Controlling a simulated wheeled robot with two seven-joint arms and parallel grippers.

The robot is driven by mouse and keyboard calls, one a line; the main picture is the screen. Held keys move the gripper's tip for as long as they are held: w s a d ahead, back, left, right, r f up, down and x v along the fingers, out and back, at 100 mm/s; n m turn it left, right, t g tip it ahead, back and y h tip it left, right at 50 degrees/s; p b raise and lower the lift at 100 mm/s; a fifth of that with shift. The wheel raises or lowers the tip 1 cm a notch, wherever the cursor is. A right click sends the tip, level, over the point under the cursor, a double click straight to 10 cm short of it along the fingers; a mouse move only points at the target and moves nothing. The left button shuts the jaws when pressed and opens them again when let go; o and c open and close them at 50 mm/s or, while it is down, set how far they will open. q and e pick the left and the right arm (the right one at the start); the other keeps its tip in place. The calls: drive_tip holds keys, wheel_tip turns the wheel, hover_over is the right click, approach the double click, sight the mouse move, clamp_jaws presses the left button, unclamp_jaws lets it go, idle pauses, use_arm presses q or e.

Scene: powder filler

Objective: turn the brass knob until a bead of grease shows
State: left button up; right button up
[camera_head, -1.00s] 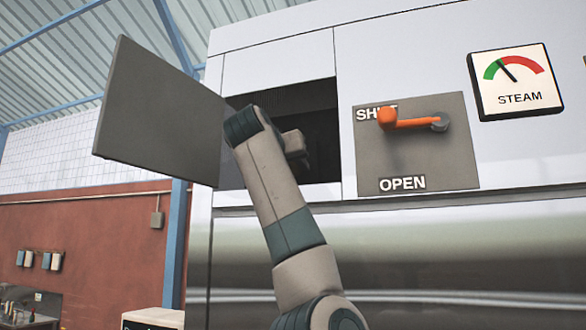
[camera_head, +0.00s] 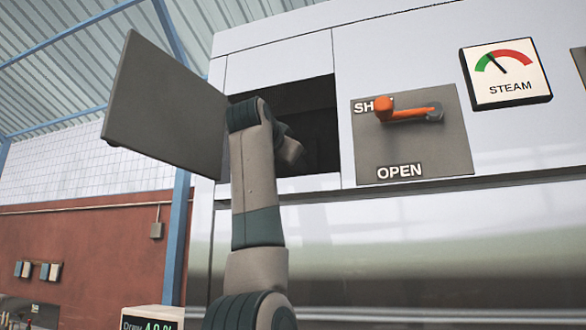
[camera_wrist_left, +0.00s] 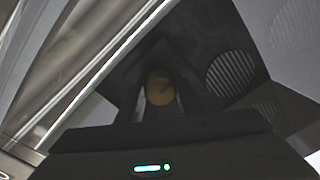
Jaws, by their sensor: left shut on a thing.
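The brass knob (camera_wrist_left: 160,84) shows in the left wrist view as a dim, yellowish round face with a darker mark across it. My left gripper (camera_wrist_left: 161,98) has its two fingers on either side of the knob and is shut on it. In the head view my left arm reaches up into a dark square opening (camera_head: 310,110) in the white machine front, and its fingers and the knob are hidden there. I see no bead of grease, though the recess is dark. My right gripper is in neither view.
A grey hatch door (camera_head: 165,105) stands open left of the opening. Right of it are an orange lever (camera_head: 405,112) near SHUT and a STEAM gauge (camera_head: 506,74). Slotted vents (camera_wrist_left: 231,74) show beside the knob. A display (camera_head: 152,319) with green digits is at bottom left.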

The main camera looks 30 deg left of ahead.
use_arm(q)
drive_tip(key=m, duration=0.2)
drive_tip(key=shift+a+m+b, duration=0.1)
drive_tip(key=shift+m+b, duration=0.2)
drive_tip(key=shift+m, duration=1.4)
drive_tip(key=o, duration=1)
drive_tip(key=shift+o, duration=0.2)
drive_tip(key=shift+s, duration=0.1)
